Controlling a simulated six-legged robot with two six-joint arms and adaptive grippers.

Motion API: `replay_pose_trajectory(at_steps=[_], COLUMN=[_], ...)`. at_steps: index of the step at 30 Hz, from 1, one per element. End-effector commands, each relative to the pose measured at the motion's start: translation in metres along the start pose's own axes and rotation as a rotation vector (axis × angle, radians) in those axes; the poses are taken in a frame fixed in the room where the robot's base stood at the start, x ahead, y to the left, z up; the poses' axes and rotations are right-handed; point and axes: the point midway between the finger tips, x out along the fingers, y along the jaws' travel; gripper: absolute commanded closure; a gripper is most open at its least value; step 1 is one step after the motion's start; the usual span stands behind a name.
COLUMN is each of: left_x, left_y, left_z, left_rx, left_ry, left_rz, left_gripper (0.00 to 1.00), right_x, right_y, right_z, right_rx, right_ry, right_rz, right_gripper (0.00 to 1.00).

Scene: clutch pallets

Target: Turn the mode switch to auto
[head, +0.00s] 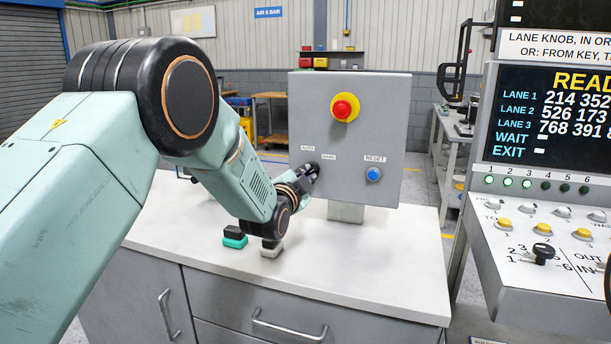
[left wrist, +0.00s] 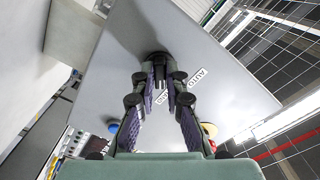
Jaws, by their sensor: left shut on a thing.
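The grey control box (head: 377,115) stands upright on the white bench, with the labels AUTO (head: 307,148) and HAND (head: 328,156). The black mode switch sits just below these labels. It is largely hidden by my left gripper (head: 308,174) in the head view. In the left wrist view the dark switch (left wrist: 157,57) shows at the tips of my left gripper (left wrist: 166,78), which is shut on it. The AUTO label (left wrist: 198,77) is clear there, and the HAND label is partly hidden by a finger. I cannot tell which way the switch points. My right gripper is not in view.
A red emergency button (head: 343,108) on a yellow ring and a blue RESET button (head: 374,174) are on the same box. A green block (head: 235,242) and a pale block (head: 271,251) lie under my left arm. A console (head: 535,250) stands right. The bench front is clear.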

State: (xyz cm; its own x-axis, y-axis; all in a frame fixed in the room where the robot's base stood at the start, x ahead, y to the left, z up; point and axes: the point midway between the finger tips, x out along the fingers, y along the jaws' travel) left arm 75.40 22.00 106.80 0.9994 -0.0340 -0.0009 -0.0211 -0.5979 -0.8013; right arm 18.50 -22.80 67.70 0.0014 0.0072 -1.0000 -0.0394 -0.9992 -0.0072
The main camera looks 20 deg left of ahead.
Motion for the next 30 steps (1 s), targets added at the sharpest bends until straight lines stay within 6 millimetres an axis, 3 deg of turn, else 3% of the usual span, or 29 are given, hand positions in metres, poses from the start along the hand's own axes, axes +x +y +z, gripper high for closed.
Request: replay_pose_trajectory(at_steps=[21, 30], left_x=[0.0010, 0.0012], left_y=[-0.0008, -0.0008], left_z=[-0.0030, -0.0039], left_rx=[-0.642, -0.837], left_ry=[0.006, 0.008], left_rz=[-0.005, -0.005], left_gripper=[1.00, 1.00], right_x=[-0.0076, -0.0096], right_y=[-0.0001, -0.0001], right_z=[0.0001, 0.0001], right_rx=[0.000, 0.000], right_ry=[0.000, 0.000], right_rz=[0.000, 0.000], right_gripper=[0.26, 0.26])
